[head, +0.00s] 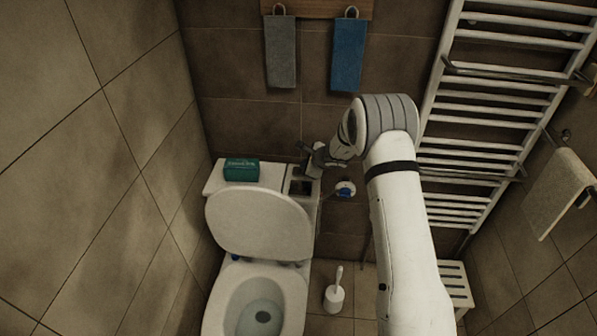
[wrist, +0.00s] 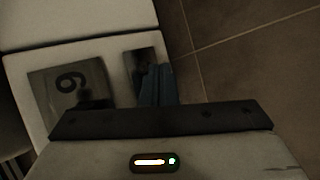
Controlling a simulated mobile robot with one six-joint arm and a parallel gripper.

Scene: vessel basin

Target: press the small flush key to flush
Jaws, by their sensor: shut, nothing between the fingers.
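The toilet cistern (head: 272,172) stands against the back wall, with dark flush keys (head: 300,187) at the right end of its top. In the wrist view, a larger square key (wrist: 68,88) marked 6 lies at left. The smaller flush key (wrist: 140,57) lies to its right, partly hidden by my fingers. My gripper (head: 312,164) is shut and empty over the right end of the cistern. In the wrist view, its blue-grey fingers (wrist: 154,78) overlap the small key. I cannot tell whether they touch it.
A green box (head: 241,170) sits on the cistern's left. The raised toilet lid (head: 258,222) stands in front. Grey (head: 281,52) and blue (head: 348,54) towels hang above. A white towel radiator (head: 490,110) is at right, and a toilet brush (head: 334,293) stands on the floor.

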